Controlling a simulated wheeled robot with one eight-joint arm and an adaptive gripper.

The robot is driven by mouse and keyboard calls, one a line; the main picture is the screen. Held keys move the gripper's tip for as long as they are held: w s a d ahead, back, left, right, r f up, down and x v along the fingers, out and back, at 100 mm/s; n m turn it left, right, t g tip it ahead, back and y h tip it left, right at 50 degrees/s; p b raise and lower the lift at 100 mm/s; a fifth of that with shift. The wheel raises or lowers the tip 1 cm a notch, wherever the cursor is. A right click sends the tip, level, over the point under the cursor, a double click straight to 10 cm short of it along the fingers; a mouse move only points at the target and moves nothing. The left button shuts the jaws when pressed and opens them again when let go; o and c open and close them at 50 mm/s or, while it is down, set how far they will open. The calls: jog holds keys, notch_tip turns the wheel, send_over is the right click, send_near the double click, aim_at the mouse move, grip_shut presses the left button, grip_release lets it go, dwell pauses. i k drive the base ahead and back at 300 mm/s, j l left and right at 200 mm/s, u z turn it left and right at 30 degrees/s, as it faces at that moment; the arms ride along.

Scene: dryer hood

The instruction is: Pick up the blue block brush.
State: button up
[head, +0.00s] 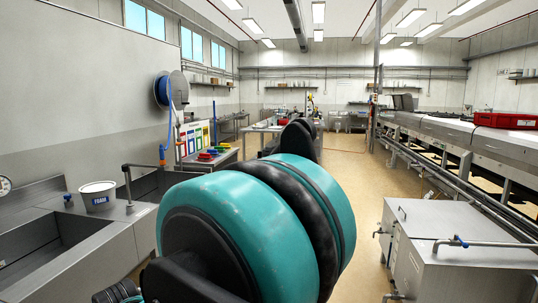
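Several small coloured items, among them red and green ones, lie on a grey table (226,158) left of centre, beyond the sink. My teal and black arm fills the middle foreground and reaches away from the camera. My gripper cannot be made out; the arm links hide whatever lies beyond them.
A steel sink counter (118,240) with a white bucket (98,195) runs along the left. A blue hose reel (170,90) hangs on the wall. A steel cabinet (455,225) and a long machine line (440,130) with a red crate (505,120) stand right. Floor between is clear.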

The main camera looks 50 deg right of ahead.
aim_at(213, 152)
jog(key=i+j+z, duration=0.1)
jog(key=z, duration=0.3)
jog(key=i+j+z, duration=0.1)
jog(key=z, duration=0.25)
jog(key=i+j+z, duration=0.1)
jog(key=z, duration=0.3)
jog(key=j+z, duration=0.25)
jog(key=z, duration=0.15)
